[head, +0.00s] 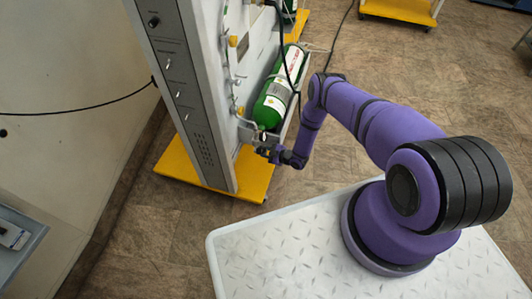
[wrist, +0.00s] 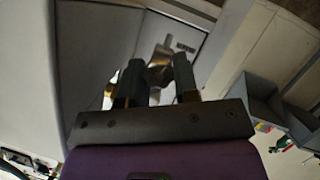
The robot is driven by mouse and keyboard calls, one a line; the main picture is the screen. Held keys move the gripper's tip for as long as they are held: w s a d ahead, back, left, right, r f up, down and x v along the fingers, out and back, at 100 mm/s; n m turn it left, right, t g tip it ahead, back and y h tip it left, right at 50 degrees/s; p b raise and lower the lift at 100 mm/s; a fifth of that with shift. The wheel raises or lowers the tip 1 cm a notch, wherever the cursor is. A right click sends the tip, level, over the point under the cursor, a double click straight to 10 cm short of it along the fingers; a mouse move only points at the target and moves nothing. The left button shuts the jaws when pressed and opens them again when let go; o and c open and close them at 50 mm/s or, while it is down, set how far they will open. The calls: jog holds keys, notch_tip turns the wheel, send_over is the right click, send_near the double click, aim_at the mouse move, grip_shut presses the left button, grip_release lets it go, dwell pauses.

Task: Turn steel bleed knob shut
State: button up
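My gripper (wrist: 159,70) shows in the wrist view with its two dark fingers apart. A shiny steel piece, which looks like the bleed knob (wrist: 160,60), shows in the gap between the fingertips, close to a small dark label on a grey panel. I cannot tell whether the fingers touch it. In the head view my gripper (head: 272,154) is low beside the trainer panel, just below the bottom end of the green oxygen cylinder (head: 275,100). The knob cannot be made out there.
The tall grey trainer panel (head: 172,75) stands on a yellow base (head: 250,185). A black cable (head: 85,112) runs to its left side. Another yellow base (head: 400,10) is at the top right. Brown tiled floor (head: 400,70) lies open on the right.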

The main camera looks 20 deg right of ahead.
jog(key=shift+m, duration=0.6)
jog(key=o, duration=0.9)
jog(key=shift+d, duration=0.1)
jog(key=v, duration=1)
jog(key=shift+s+d+r, duration=0.15)
jog(key=shift+d+r, duration=0.1)
jog(key=shift+d, duration=0.05)
